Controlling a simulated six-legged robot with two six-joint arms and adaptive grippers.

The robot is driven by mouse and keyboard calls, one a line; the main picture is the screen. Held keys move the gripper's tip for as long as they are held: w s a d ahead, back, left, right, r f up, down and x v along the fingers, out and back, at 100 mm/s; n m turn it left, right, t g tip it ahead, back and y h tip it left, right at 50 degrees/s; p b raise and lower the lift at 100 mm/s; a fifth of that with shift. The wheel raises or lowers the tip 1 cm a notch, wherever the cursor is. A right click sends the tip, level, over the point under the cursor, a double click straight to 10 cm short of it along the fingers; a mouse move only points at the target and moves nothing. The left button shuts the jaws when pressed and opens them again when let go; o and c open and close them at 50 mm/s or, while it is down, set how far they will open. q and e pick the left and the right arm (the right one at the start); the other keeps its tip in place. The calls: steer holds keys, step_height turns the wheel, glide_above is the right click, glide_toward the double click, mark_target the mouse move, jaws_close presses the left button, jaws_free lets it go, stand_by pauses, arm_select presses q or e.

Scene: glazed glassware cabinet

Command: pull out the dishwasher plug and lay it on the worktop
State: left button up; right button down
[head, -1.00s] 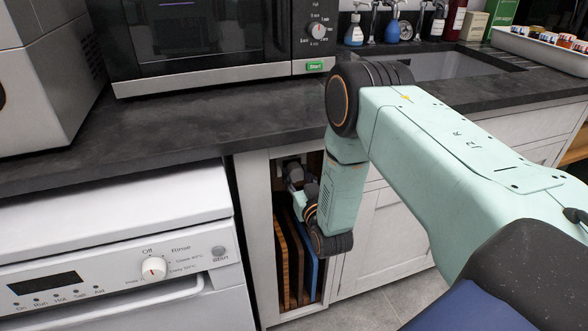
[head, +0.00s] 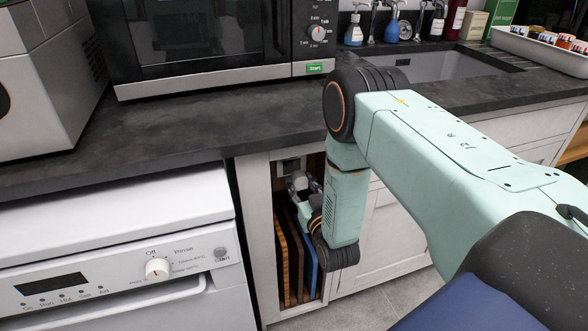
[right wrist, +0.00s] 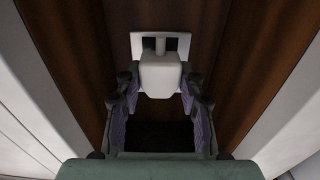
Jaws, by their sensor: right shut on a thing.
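The white dishwasher plug (right wrist: 160,76) sits between the two fingers of my right gripper (right wrist: 160,98), which is shut on it. Behind it in the right wrist view is the pale socket plate (right wrist: 138,43) on the brown back wall. A short pale bar shows between plug and plate; I cannot tell whether the pins are clear of the socket. In the head view my right gripper (head: 298,183) is inside the narrow open cabinet, just below and in front of the socket plate (head: 289,166). The dark worktop (head: 220,125) lies above. My left gripper is out of view.
Upright boards (head: 291,255) stand in the cabinet below my right gripper. The white dishwasher (head: 110,225) is to the left. A microwave (head: 200,45) and a grey appliance (head: 45,70) stand on the worktop; its front strip is bare. A sink (head: 440,66) lies to the right.

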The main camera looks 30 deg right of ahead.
steer(key=shift+p+v, duration=0.35)
steer(key=shift+v, duration=0.55)
steer(key=shift+s, duration=0.1)
